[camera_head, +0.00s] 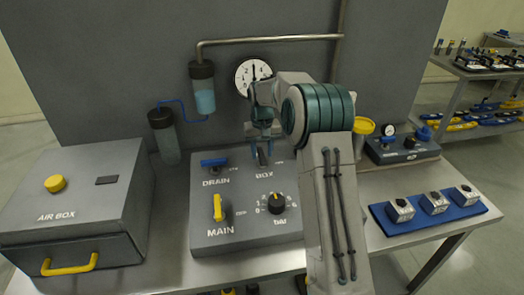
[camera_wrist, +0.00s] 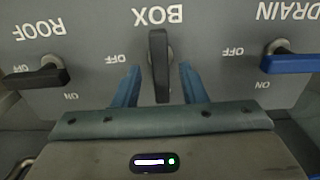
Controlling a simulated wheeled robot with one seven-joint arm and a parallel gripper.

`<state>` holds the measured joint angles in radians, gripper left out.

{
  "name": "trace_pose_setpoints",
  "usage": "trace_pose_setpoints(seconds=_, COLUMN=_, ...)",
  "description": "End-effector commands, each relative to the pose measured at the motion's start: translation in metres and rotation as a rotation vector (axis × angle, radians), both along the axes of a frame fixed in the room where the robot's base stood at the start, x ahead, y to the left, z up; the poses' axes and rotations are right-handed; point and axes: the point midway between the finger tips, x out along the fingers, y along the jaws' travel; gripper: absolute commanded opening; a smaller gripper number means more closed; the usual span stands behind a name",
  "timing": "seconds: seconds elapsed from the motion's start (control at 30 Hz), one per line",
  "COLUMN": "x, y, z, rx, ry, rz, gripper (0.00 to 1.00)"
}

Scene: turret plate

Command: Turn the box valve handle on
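The box valve handle (camera_wrist: 159,75) is a dark lever under the BOX label in the wrist view. It stands upright in that picture, at right angles to the two neighbouring levers, with OFF printed to its left; its ON mark is hidden. My gripper (camera_wrist: 158,88) is open, with one blue finger on each side of the lever and a visible gap on both sides. In the head view, my gripper (camera_head: 262,153) is down at the panel by the BOX label, and it mostly hides the lever.
The blue DRAIN lever (camera_wrist: 292,63) and black ROOF lever (camera_wrist: 36,78) lie crosswise close on either side. On the panel (camera_head: 205,240) are the yellow MAIN lever (camera_head: 217,208) and the bar knob (camera_head: 277,203). The grey air box (camera_head: 110,190) stands left.

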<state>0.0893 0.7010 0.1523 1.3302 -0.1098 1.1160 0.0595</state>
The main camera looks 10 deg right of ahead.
Motion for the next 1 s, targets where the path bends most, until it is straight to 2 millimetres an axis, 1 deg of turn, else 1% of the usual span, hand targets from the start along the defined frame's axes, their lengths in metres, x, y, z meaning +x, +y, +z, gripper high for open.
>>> trace_pose_setpoints(seconds=0.17, x=0.000, y=0.000, z=0.000, rx=0.000, ry=0.001, rz=-0.001, gripper=0.38)
trace_pose_setpoints(seconds=0.27, x=0.000, y=0.000, z=0.007, rx=0.000, ry=-0.001, rz=-0.001, gripper=0.38)
trace_pose_setpoints(seconds=0.33, x=0.000, y=0.000, z=0.016, rx=0.000, ry=-0.001, rz=-0.001, gripper=0.38)
trace_pose_setpoints(seconds=0.47, x=0.001, y=0.000, z=0.042, rx=-0.001, ry=-0.004, rz=0.000, gripper=0.38)
trace_pose_setpoints(seconds=0.6, x=0.001, y=0.000, z=0.077, rx=0.000, ry=-0.004, rz=-0.001, gripper=0.38)
trace_pose_setpoints(seconds=0.73, x=0.001, y=0.000, z=0.104, rx=0.000, ry=-0.003, rz=-0.002, gripper=0.38)
trace_pose_setpoints(seconds=0.8, x=0.000, y=0.000, z=0.116, rx=0.000, ry=-0.002, rz=-0.002, gripper=0.38)
trace_pose_setpoints(seconds=0.9, x=0.000, y=0.000, z=0.128, rx=0.000, ry=-0.001, rz=-0.001, gripper=0.38)
trace_pose_setpoints(seconds=1.0, x=0.000, y=0.000, z=0.135, rx=0.000, ry=-0.001, rz=-0.001, gripper=0.38)
